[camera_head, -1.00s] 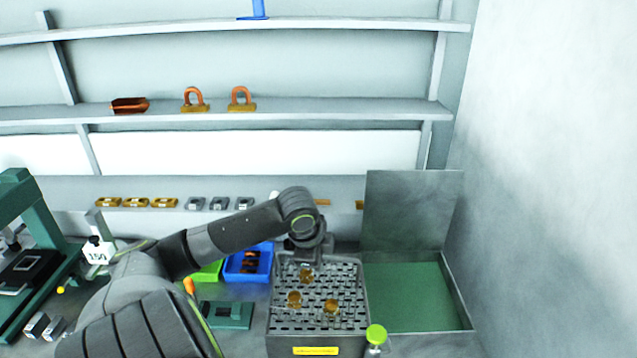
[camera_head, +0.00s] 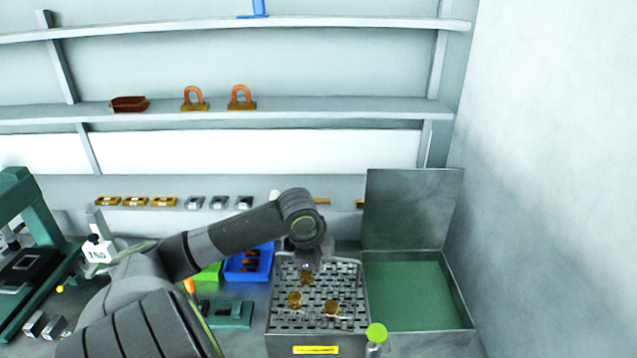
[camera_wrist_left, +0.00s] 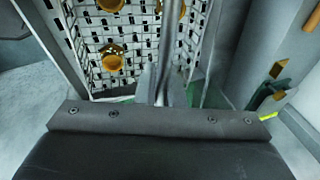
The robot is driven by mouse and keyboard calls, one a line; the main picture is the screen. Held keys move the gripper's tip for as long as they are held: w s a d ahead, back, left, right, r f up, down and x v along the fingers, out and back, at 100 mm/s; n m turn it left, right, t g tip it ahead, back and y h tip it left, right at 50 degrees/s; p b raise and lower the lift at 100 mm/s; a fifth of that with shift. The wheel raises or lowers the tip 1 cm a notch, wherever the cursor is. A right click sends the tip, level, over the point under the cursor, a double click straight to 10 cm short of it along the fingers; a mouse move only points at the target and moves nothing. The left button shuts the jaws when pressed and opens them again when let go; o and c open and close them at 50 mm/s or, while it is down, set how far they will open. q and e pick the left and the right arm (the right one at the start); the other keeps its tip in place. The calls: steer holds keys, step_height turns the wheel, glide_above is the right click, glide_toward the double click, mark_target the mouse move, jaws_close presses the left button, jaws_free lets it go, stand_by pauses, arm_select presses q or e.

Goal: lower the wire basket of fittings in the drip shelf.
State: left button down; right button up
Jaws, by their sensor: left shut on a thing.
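The wire basket (camera_head: 274,290) is a grey mesh box with a yellow label on its front, in the lower middle of the head view. Several brass fittings (camera_head: 331,309) lie in it. My left gripper (camera_head: 306,266) is at the basket's far side, pointing down. In the left wrist view its jaws are shut on a grey metal bar, which looks like part of the basket, with mesh (camera_wrist_left: 135,35) and fittings (camera_wrist_left: 113,58) beyond it. The fingertips are largely hidden in the head view. I cannot clearly tell the drip shelf apart from the basket. My right gripper is not in view.
An open grey box with a green floor (camera_head: 412,292) and raised lid stands close right of the basket. A blue bin (camera_head: 247,264) and a green fixture (camera_head: 228,314) are on the left.

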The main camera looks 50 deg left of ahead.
arm_select(q)
steer(key=shift+s+d+f+b, duration=0.2)
steer(key=shift+s+f+b, duration=0.15)
steer(key=shift+f, duration=0.35)
stand_by(0.3)
steer(key=c, duration=1.5)
jaws_free()
steer(key=shift+w+a, duration=0.1)
steer(key=shift+w, duration=0.15)
steer(key=shift+o, duration=0.2)
